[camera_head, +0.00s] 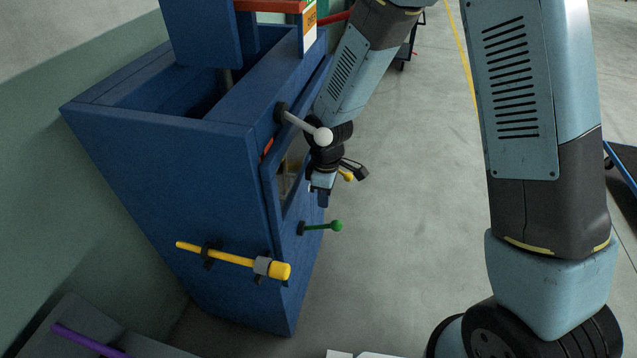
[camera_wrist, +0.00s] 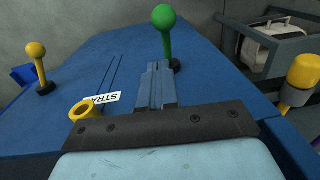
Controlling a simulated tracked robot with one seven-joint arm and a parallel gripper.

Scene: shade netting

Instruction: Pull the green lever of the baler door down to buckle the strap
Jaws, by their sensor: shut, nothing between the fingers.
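The green lever (camera_head: 337,226) sticks out from the front of the blue baler (camera_head: 170,160) in the head view, with its dark base on the door side. In the wrist view the green lever (camera_wrist: 165,35) stands just beyond my fingertips, its round knob at the top. My gripper (camera_head: 321,198) is shut and empty, just above the lever in the head view. In the wrist view its closed fingers (camera_wrist: 155,75) point toward the lever's lower stem and base. Whether they touch it, I cannot tell. No strap is clearly visible.
A yellow bar with a grey collar (camera_head: 235,257) lies along the baler side, below left of the lever. A grey handle with a white knob (camera_head: 323,137) juts out above my gripper. A yellow-knobbed lever (camera_wrist: 37,60) and partly hidden label (camera_wrist: 103,97) show at left.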

